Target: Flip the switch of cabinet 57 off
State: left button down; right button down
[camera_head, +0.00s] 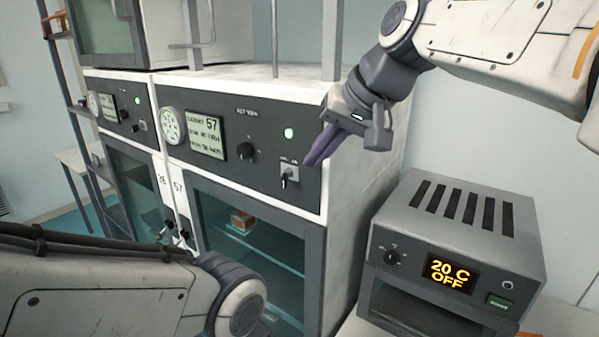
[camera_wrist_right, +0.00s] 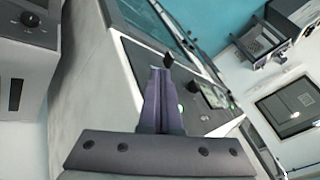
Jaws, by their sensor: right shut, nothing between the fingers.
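Cabinet 57 (camera_head: 262,185) has a dark control panel with a display reading 57, a round knob and a lit green lamp (camera_head: 289,133). Its switch (camera_head: 287,174) is a small lever on a light plate at the panel's right end, with the lever hanging down. My right gripper (camera_head: 309,160) is shut and empty, its purple fingertips just right of the switch plate and slightly above the lever. Contact cannot be told. In the right wrist view the shut fingers (camera_wrist_right: 159,75) point at the panel, with a small dark part at their tips. My left gripper is out of view.
A grey oven (camera_head: 457,250) showing "20 C OFF" stands at the right. A similar cabinet (camera_head: 118,112) adjoins at the left. The glass door (camera_head: 250,250) below the panel is shut, with a small box inside. Upright posts stand on the cabinet top.

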aim_at(285, 180)
jog(key=p+x, duration=0.1)
jog(key=x, duration=0.5)
jog(key=shift+w+a+f, duration=0.1)
jog(key=shift+a+f, duration=0.05)
